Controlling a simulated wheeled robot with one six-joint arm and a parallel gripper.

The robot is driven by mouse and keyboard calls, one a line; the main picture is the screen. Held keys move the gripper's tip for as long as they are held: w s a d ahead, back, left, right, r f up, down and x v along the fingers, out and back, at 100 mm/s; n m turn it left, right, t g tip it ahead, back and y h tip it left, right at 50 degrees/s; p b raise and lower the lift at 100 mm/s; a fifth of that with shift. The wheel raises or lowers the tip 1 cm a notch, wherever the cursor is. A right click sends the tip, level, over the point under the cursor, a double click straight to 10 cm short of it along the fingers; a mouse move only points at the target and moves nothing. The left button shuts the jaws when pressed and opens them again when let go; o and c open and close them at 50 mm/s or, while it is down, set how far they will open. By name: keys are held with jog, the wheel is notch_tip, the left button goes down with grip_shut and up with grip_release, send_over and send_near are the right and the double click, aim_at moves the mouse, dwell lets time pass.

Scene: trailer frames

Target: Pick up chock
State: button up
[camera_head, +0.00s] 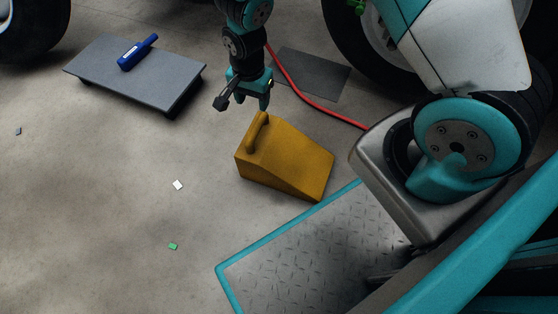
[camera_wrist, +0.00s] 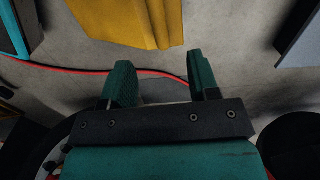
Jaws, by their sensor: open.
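The chock (camera_head: 285,160) is a yellow-orange wedge with a raised handle (camera_head: 258,133) along its tall left end. It rests on the concrete floor in the middle of the head view. My gripper (camera_head: 248,106) is open and empty. It appears in the head view just above and behind the handle, apart from the chock as far as I can tell. In the wrist view the two teal fingers (camera_wrist: 163,84) stand apart with nothing between them. Part of the chock (camera_wrist: 130,18) shows beyond them at the top of that view, cut off by the edge.
A grey low platform (camera_head: 105,75) with a blue tool (camera_head: 137,52) lies at the left. A red hose (camera_head: 305,92) runs past a dark floor mat (camera_head: 325,72) near a tyre (camera_head: 350,45). Small scraps dot the otherwise clear floor at left.

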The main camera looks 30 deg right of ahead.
aim_at(257, 126)
notch_tip(257, 126, down, 7)
jog(key=b, duration=0.3)
jog(key=f+b, duration=0.5)
jog(key=shift+s+f, duration=0.1)
jog(key=shift+s, duration=0.15)
grip_shut()
dwell(1.1)
